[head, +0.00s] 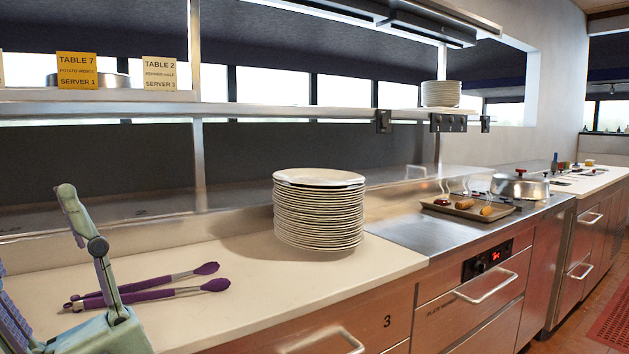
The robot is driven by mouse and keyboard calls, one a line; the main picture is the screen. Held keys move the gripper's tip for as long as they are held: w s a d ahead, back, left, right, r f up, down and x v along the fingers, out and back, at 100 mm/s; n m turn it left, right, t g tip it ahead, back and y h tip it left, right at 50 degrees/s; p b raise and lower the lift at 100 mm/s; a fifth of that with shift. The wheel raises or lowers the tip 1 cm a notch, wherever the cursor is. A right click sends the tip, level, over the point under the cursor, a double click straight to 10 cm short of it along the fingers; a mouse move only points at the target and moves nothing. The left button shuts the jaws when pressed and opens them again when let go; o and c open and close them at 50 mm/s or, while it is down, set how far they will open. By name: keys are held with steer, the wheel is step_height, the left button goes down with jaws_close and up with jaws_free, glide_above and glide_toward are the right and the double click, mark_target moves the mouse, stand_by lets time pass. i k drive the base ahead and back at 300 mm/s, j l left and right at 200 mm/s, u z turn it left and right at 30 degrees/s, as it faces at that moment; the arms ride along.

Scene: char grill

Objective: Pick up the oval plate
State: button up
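A tall stack of white plates (318,217) stands on the pale counter near the middle of the head view. The top plate (320,178) lies flat and looks slightly wider than those below; perspective makes it hard to tell whether it is truly oval. My teal gripper (36,228) is at the lower left, well left of the stack and apart from it. One finger shows clearly, pointing up; only a sliver of the other shows at the left edge. The gap between them looks wide and empty.
Purple-handled tongs (150,291) lie on the counter between my gripper and the stack. A metal shelf (270,109) runs above, with order cards (77,70) and another plate stack (440,93). A tray of food (467,208) and a metal lid (519,187) sit to the right.

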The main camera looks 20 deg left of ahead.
mark_target(308, 178)
steer(key=i+u, duration=0.1)
steer(key=u, duration=1)
steer(key=l+u, duration=0.35)
steer(key=i+l+u, duration=0.1)
steer(key=l+u, duration=0.75)
steer(key=l, duration=0.4)
steer(key=k+l+u, duration=0.2)
steer(key=l, duration=0.3)
steer(key=k+l, duration=0.1)
steer(key=l, duration=0.7)
